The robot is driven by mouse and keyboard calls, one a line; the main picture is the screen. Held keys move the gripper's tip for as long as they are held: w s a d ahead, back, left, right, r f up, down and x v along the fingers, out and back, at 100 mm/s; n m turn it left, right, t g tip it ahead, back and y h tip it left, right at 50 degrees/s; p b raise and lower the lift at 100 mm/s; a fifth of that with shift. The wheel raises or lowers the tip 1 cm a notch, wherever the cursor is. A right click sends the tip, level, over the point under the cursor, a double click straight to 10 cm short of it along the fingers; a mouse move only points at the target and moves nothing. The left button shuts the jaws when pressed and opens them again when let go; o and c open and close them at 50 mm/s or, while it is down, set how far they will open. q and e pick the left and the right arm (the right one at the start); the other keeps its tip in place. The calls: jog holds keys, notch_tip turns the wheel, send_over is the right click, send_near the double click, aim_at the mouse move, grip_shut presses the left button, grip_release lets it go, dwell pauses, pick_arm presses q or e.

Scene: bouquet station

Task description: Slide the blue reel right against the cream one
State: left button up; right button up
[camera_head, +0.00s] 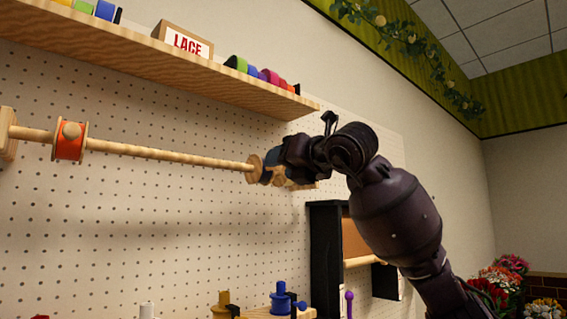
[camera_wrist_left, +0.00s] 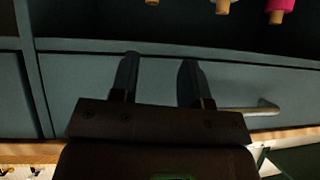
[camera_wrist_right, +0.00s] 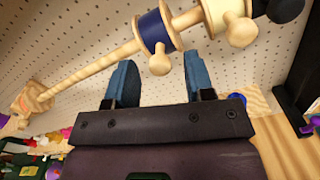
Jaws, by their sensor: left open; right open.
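In the right wrist view the blue reel (camera_wrist_right: 154,31), with wooden flanges and a round knob, sits on a wooden rod (camera_wrist_right: 97,67). The cream reel (camera_wrist_right: 217,17), also with a knob, is to its right, with a short bare stretch of rod between them. My right gripper (camera_wrist_right: 159,66) is open; the blue reel's knob shows between its fingers, and contact cannot be told. In the head view my right gripper (camera_head: 280,163) covers most of both reels; one wooden flange (camera_head: 254,168) shows. My left gripper (camera_wrist_left: 158,70) is open and empty, facing a grey-blue drawer front.
An orange reel (camera_head: 70,141) sits near the rod's left end in the head view. A wooden shelf (camera_head: 150,66) with colourful rolls and a LACE box (camera_head: 187,44) runs above. A black frame (camera_head: 325,250) stands below right. The rod between orange and blue reels is bare.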

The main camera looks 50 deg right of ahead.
jog(key=shift+w, duration=0.2)
grip_shut()
jog(key=shift+d, duration=0.1)
jog(key=d+b, duration=0.1)
jog(key=d, duration=0.2)
jog(key=shift+s+d, duration=0.2)
dwell(0.3)
